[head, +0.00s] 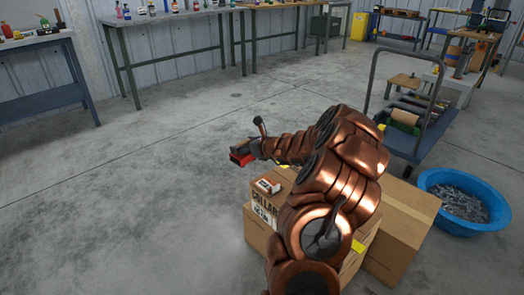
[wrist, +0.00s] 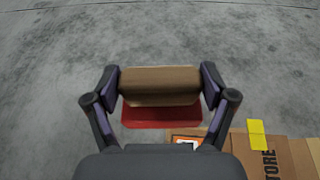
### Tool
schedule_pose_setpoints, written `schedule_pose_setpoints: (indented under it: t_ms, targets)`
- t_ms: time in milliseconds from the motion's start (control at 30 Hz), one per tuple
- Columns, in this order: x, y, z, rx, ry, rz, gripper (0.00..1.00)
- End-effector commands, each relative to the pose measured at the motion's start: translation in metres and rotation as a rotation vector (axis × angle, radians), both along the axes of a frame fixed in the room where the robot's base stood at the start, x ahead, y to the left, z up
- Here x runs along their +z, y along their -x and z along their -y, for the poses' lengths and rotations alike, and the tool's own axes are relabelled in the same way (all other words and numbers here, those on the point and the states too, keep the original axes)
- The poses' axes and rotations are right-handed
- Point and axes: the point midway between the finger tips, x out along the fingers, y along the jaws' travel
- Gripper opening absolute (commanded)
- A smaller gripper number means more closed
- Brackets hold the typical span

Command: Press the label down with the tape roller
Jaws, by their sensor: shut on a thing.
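My gripper (wrist: 160,84) is shut on the tape roller (wrist: 160,110), which has a brown roll and a red part; its fingers press the roll from both sides. In the head view the roller's red part (head: 241,158) is held in the air, beyond and to the left of the cardboard box (head: 256,232). An orange-edged white label (head: 267,186) lies on the box's top. In the wrist view the label (wrist: 187,140) is partly hidden by my gripper's right finger. I cannot tell whether its edges lie flat.
Another cardboard box (head: 405,225) stands to the right, partly behind my arm. A blue tub (head: 466,200) of metal pieces and a blue trolley (head: 425,125) stand further right. Workbenches (head: 170,20) line the back wall. The floor to the left is clear.

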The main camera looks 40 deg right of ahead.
Motion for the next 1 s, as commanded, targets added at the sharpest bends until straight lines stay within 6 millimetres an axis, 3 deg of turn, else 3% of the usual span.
schedule_pose_setpoints:
  t_ms: [100,300,1000]
  targets:
    - [-0.017,0.019,0.031,-0.034,-0.002,0.001,0.39]
    - [-0.032,0.036,0.055,-0.060,-0.001,0.003,0.39]
    - [-0.068,0.040,0.060,-0.066,0.000,0.002,0.39]
